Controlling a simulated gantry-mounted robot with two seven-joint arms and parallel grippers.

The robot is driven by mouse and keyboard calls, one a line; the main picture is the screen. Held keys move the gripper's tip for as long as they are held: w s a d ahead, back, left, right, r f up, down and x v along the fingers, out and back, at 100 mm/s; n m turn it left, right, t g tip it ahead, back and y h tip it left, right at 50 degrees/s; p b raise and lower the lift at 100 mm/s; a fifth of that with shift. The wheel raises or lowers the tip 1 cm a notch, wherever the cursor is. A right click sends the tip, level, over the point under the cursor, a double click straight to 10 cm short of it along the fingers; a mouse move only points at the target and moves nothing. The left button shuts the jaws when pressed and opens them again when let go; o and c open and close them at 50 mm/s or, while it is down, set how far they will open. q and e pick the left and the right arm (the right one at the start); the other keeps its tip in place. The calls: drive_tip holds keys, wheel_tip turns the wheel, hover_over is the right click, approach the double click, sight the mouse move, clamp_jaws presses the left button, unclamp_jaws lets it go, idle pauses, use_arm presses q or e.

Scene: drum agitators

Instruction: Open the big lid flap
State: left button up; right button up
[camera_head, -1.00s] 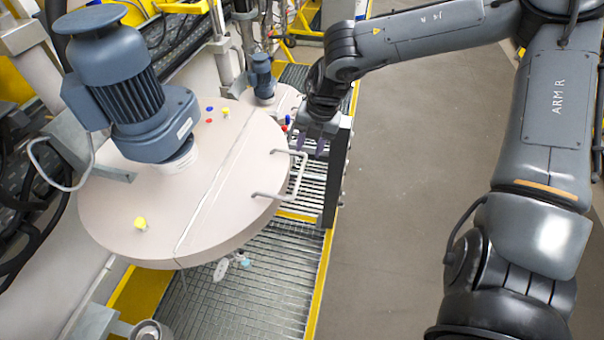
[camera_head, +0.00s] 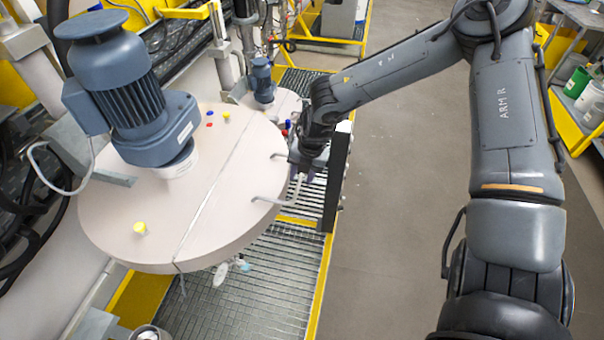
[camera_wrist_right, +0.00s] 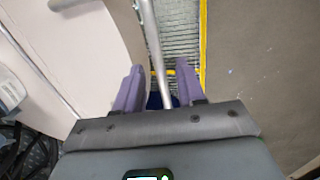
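The big round cream lid has a seam across it; its right part, the flap (camera_head: 238,185), lies flat and closed. A metal bar handle (camera_head: 268,199) stands out from the flap's right rim. My right gripper (camera_head: 303,173) is at this handle, its fingers pointing down. In the right wrist view the handle bar (camera_wrist_right: 153,50) runs between the two purple fingers of the right gripper (camera_wrist_right: 158,88), with gaps on both sides. The flap (camera_wrist_right: 85,45) also shows there at the left. My left gripper is not in view.
A blue-grey motor (camera_head: 130,90) stands on the fixed part of the lid. A dark upright panel (camera_head: 338,178) is just right of my gripper. A metal grating (camera_head: 265,275) with a yellow edge lies below. The floor (camera_head: 400,180) to the right is clear.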

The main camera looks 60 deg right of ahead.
clamp_jaws()
idle(0.5)
